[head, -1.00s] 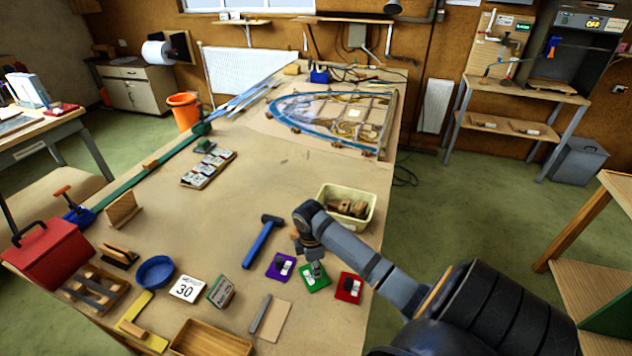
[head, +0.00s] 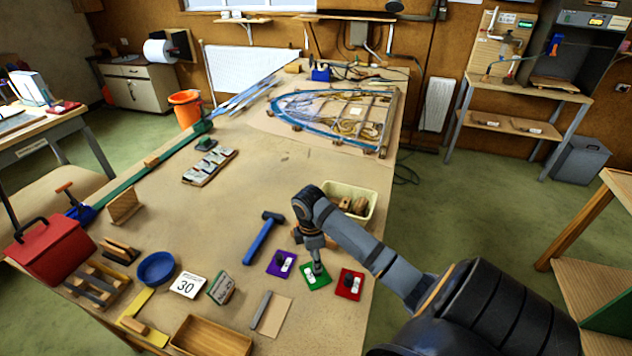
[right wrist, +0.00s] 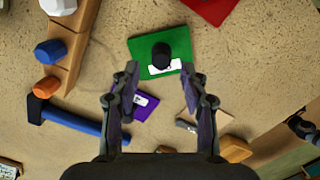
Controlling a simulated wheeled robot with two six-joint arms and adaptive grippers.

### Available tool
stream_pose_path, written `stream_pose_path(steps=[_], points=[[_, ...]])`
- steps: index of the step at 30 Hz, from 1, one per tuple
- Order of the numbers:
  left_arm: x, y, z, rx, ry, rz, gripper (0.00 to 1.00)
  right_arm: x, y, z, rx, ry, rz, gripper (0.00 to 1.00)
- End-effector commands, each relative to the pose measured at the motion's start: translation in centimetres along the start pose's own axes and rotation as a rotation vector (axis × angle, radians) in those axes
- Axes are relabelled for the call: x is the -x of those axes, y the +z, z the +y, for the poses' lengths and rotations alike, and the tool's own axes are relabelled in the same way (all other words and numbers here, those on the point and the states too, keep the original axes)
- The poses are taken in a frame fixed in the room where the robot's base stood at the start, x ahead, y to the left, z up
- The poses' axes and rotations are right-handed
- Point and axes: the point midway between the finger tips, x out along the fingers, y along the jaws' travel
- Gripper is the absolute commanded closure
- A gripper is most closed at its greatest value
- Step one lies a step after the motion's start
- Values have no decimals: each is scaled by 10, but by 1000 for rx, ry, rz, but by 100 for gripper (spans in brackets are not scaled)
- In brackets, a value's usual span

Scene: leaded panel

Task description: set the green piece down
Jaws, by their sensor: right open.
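The green piece (head: 309,281) lies on the table between the purple piece (head: 281,263) and the red piece (head: 349,284). It is a flat green square with a black knob and a white label; it also shows in the right wrist view (right wrist: 140,57). My right gripper (head: 319,271) is just above it in the head view. In the right wrist view my right gripper (right wrist: 160,72) has its fingers wide apart, with nothing held between them. The knob stands beyond the fingertips, clear of both. My left gripper is not in view.
A blue-handled hammer (head: 261,238) lies left of the pieces. A cream bin (head: 368,212) stands behind my right arm. A wooden tray (head: 212,338) and a card with a grey bar (head: 275,318) are nearer the front. The table's middle is mostly clear.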

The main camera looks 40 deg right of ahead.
Motion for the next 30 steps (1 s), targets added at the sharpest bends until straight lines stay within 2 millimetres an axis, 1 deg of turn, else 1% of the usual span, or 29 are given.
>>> stream_pose_path(steps=[1,4,6,9,14,30], points=[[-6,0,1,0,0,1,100,12,0,2,2,8,-1,55],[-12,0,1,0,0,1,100,38,0,2,1,8,0,55],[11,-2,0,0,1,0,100,66,1,1,1,2,1,55],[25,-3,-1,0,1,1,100,82,1,0,0,-2,0,55],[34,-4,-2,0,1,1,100,89,0,0,0,-1,0,55],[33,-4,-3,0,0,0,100,88,0,0,0,0,0,55]])
